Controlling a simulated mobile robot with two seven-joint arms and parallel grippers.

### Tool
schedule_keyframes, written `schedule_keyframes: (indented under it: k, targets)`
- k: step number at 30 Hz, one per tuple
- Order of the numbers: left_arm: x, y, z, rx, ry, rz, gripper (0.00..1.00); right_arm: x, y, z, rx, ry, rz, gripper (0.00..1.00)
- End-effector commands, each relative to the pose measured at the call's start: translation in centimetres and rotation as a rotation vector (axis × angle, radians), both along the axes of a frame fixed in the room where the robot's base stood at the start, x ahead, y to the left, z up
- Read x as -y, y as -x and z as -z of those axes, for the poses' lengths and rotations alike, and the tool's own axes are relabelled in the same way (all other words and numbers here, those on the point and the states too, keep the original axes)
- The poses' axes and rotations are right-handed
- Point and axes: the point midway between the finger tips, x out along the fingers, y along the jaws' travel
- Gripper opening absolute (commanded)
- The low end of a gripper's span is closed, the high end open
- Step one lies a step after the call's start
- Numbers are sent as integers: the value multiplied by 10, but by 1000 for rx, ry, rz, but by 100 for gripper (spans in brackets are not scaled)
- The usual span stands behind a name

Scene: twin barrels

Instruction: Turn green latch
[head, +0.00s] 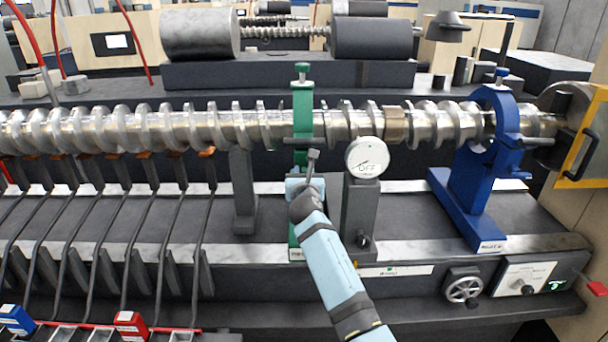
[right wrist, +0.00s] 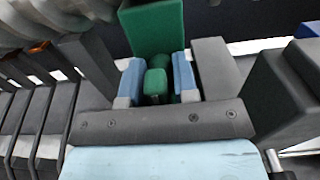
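A green stand (head: 302,105) with a knob on top holds the long metal screw shaft in the middle of the head view. Its green upright also shows in the right wrist view (right wrist: 153,28). The small green latch (right wrist: 155,84) sits low in front of the upright. My right gripper (head: 304,184) reaches to the stand's lower part and hides the latch in the head view. In the right wrist view the blue-padded fingers (right wrist: 158,80) stand on either side of the latch, with a gap visible at its right. The left gripper is not in view.
A round white gauge (head: 367,157) on a grey post stands close to the right of my gripper. A grey post (head: 243,190) stands to the left. A blue stand (head: 480,165) holds the shaft farther right. Several bent dark rods (head: 130,230) fill the left side.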

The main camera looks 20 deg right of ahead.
Motion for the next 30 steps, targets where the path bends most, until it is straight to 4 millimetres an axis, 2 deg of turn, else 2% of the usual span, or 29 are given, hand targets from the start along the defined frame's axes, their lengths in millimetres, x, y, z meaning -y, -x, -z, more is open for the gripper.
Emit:
schedule_keyframes:
  k: [1, 2, 14, 30]
  targets:
    - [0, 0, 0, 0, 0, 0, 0, 0, 0, 0, 0, 0, 0, 8]
    - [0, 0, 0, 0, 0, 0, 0, 0, 0, 0, 0, 0, 0, 4]
    - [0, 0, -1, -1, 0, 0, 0, 1, 0, 0, 18, -63, 0, 4]
    - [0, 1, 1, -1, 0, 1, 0, 3, 1, 2, 143, -496, 0, 4]
